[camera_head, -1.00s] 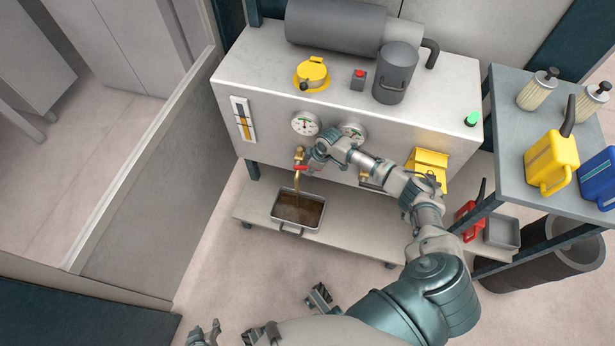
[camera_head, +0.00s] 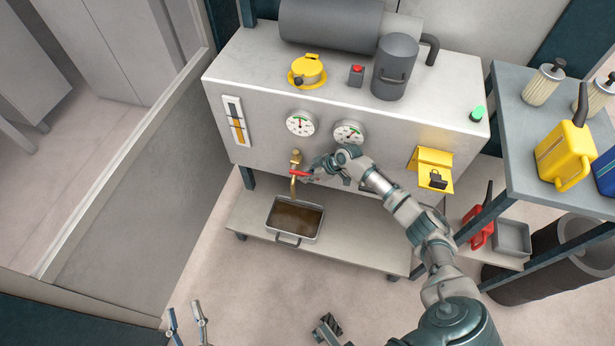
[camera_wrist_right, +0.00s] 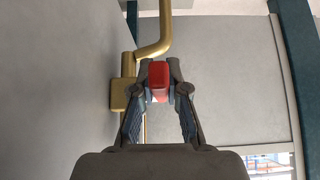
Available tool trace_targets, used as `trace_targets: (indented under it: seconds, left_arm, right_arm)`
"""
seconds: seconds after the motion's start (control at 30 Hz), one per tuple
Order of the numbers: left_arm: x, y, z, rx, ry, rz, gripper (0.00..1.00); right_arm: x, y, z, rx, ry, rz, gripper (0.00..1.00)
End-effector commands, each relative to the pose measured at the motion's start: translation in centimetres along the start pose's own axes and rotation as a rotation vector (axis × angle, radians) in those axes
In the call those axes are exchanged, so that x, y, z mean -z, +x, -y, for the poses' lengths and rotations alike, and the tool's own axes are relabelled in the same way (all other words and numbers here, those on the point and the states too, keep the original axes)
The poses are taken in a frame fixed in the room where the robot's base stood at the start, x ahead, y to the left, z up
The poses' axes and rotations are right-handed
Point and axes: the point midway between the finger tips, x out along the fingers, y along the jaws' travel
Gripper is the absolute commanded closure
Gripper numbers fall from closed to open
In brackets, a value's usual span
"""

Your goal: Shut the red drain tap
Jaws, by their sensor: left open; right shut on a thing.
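The brass drain tap (camera_head: 294,183) sticks out of the front of the grey machine, low and left of the gauges. Its red handle (camera_head: 298,173) points sideways to the right, across the brass pipe. My right gripper (camera_head: 309,174) is shut on the handle. In the right wrist view the red handle (camera_wrist_right: 159,76) sits between both fingertips, beside the brass pipe (camera_wrist_right: 154,47). A tray of brown liquid (camera_head: 273,214) stands under the spout; I cannot tell whether liquid is flowing. My left gripper (camera_head: 187,325) is open and empty above the floor at the bottom left.
The lower shelf (camera_head: 350,238) carries the tray and has free room to its right. A yellow bracket (camera_head: 431,170) sticks out of the machine front, right of my right arm. A side table (camera_head: 513,150) with jugs and filters stands at the right.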

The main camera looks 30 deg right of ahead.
Motion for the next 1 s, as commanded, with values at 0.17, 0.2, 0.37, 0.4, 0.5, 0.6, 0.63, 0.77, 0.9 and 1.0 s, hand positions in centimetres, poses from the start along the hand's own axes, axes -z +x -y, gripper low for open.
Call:
trace_targets:
  seconds: [0.17, 0.2, 0.37, 0.4, 0.5, 0.6, 0.63, 0.77, 0.9, 1.0]
  left_arm:
    - [0.37, 0.01, -0.01, -0.001, -0.002, -0.022, 0.54]
    - [0.39, 0.01, 0.02, 0.0, -0.003, -0.024, 0.54]
    - [0.18, 0.2, 0.04, -0.001, -0.002, -0.021, 0.54]
    - [0.17, 0.21, 0.04, 0.0, -0.002, -0.021, 0.54]
    - [0.16, 0.21, 0.03, -0.001, -0.002, -0.021, 0.54]
    - [0.15, 0.2, 0.03, -0.001, -0.002, -0.02, 0.54]
    - [0.14, 0.2, 0.03, -0.001, -0.002, -0.02, 0.54]
    - [0.12, 0.19, 0.02, -0.001, -0.002, -0.02, 0.54]
    - [0.19, 0.18, 0.03, 0.0, -0.003, -0.021, 0.54]
    - [0.82, 0.14, 0.02, -0.001, -0.002, -0.028, 0.54]
  right_arm:
    - [0.71, -0.4, -0.47, -0.012, -0.001, -0.026, 1.0]
    - [0.73, -0.42, -0.49, -0.013, -0.001, -0.026, 1.0]
    - [0.74, -0.46, -0.52, -0.014, -0.001, -0.026, 1.0]
    - [0.74, -0.46, -0.53, -0.014, -0.001, -0.026, 1.0]
    - [0.71, -0.46, -0.55, -0.014, -0.001, -0.026, 1.0]
    - [0.64, -0.43, -0.53, -0.012, 0.0, -0.025, 0.67]
    - [0.59, -0.39, -0.5, -0.011, 0.0, -0.024, 0.6]
    - [0.37, -0.21, -0.38, -0.008, 0.0, -0.019, 0.6]
    - [0.27, -0.1, -0.27, -0.006, 0.0, -0.015, 0.6]
    - [0.37, -0.31, -0.17, -0.006, -0.002, 0.0, 0.6]
